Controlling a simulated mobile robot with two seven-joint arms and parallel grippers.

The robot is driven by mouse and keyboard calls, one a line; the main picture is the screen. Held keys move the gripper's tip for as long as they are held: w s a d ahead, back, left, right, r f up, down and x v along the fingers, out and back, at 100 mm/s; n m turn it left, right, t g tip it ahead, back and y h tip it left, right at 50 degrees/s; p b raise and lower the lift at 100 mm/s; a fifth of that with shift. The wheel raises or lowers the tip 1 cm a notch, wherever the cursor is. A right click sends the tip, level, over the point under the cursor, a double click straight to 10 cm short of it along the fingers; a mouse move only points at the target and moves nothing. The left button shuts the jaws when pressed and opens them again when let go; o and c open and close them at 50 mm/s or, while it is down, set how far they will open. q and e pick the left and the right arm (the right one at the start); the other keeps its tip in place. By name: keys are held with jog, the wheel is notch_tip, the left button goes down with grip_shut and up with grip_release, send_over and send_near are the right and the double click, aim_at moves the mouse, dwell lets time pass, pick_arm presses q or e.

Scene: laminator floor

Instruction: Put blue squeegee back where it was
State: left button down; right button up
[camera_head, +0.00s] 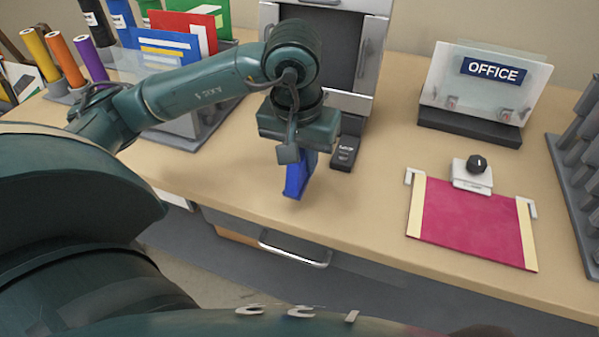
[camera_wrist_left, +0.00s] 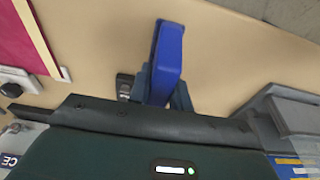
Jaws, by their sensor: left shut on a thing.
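The blue squeegee (camera_head: 297,178) hangs below my left gripper (camera_head: 297,155), over the wooden counter near its front edge. In the left wrist view the squeegee (camera_wrist_left: 166,62) sticks out from between the fingers of my left gripper (camera_wrist_left: 163,92), which is shut on it. I cannot tell whether its lower end touches the counter. The gripper hides its upper part in the head view. My right gripper is not in view.
A small black device (camera_head: 345,152) stands just right of the squeegee. A magenta sheet (camera_head: 472,222) and an OFFICE sign holder (camera_head: 480,95) are on the right. Folders (camera_head: 170,48) stand at the left. A drawer handle (camera_head: 295,250) juts out below the counter edge.

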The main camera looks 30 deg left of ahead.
aim_at(301, 175)
pick_arm(q)
jog(key=shift+f, duration=2.05)
jog(key=shift+f, duration=0.15)
jog(key=c, duration=1.3)
grip_release()
jog(key=r, duration=0.3)
jog(key=s+r, duration=0.1)
jog(key=r, duration=0.3)
jog(key=r+p, duration=0.1)
jog(key=r, duration=0.3)
jog(key=shift+s+d+r, duration=0.1)
jog(key=shift+s+d, duration=0.05)
jog(key=shift+s, duration=0.1)
jog(key=shift+s+r, duration=0.15)
jog(key=shift+r, duration=0.4)
jog(key=shift+f, duration=0.1)
